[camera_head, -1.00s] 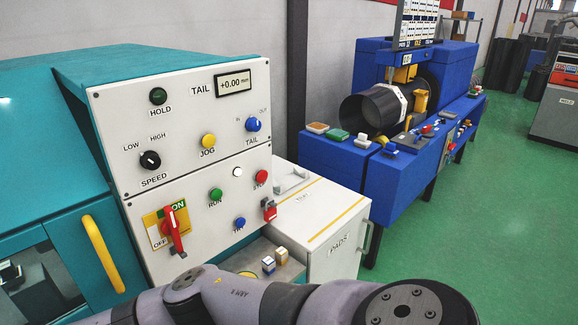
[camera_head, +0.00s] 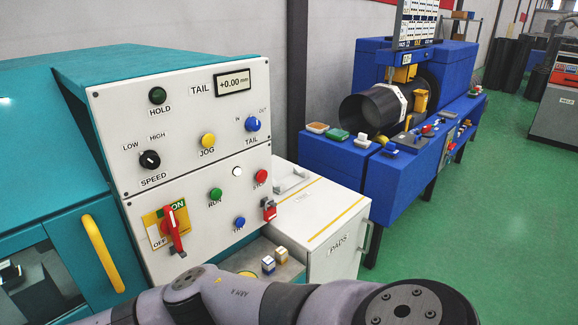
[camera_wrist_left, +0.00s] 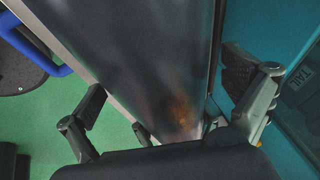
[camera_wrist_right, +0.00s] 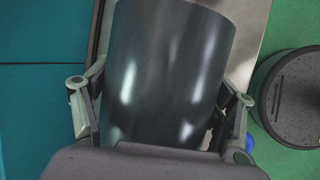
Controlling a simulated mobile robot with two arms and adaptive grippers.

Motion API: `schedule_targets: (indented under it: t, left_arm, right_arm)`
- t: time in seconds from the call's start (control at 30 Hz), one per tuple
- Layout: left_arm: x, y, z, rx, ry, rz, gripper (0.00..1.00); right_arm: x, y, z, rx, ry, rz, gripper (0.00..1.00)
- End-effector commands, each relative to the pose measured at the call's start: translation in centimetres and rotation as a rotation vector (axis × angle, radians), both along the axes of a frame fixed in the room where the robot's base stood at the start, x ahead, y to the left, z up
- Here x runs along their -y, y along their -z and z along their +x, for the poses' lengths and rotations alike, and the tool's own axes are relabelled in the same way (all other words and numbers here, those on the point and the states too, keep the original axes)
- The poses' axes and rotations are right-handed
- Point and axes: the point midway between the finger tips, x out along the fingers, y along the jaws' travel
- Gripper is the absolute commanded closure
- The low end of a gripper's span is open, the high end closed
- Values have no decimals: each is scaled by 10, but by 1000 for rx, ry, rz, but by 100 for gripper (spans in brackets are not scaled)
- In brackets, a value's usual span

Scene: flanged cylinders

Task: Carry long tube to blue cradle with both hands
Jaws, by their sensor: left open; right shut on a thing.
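The long tube shows in the right wrist view as a smooth dark grey cylinder (camera_wrist_right: 165,75) between the fingers of my right gripper (camera_wrist_right: 163,115), which is shut on it. In the left wrist view a broad, shiny dark grey surface (camera_wrist_left: 140,55) runs between the fingers of my left gripper (camera_wrist_left: 180,95); it looks like the tube. The left gripper is open, with a finger on either side of that surface; I cannot tell whether they touch it. Both grippers are out of the head view. I cannot make out the blue cradle for sure in any view.
A teal machine with a control panel (camera_head: 190,130) stands close at left in the head view. A white cabinet (camera_head: 325,225) stands beside it. Beyond is a blue machine (camera_head: 450,75) holding a wide black cylinder (camera_head: 372,110). Green floor (camera_head: 510,220) is open at right.

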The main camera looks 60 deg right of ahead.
Motion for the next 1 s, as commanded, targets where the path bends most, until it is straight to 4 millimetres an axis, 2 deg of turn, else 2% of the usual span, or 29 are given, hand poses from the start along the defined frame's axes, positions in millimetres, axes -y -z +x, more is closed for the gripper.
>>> schedule_targets:
  t: [0.17, 0.2, 0.53, 0.83, 1.0]
  left_arm:
    - [-1, 1, -1, -1, 0, 2, 0]
    - [-3, 6, -3, -8, 0, 9, 0]
    - [-2, 4, -2, -5, 0, 5, 0]
    - [-1, 2, -1, -3, 0, 4, 0]
    - [-4, -5, -2, -3, 0, 4, 0]
  right_arm:
    - [1, 2, -3, -9, -5, -6, 83]
    - [1, 5, -5, -14, -5, -6, 21]
    - [0, 3, -2, -8, -3, -3, 0]
    - [0, 1, -1, -4, -2, -2, 0]
    - [0, -7, -1, -2, -2, -1, 0]
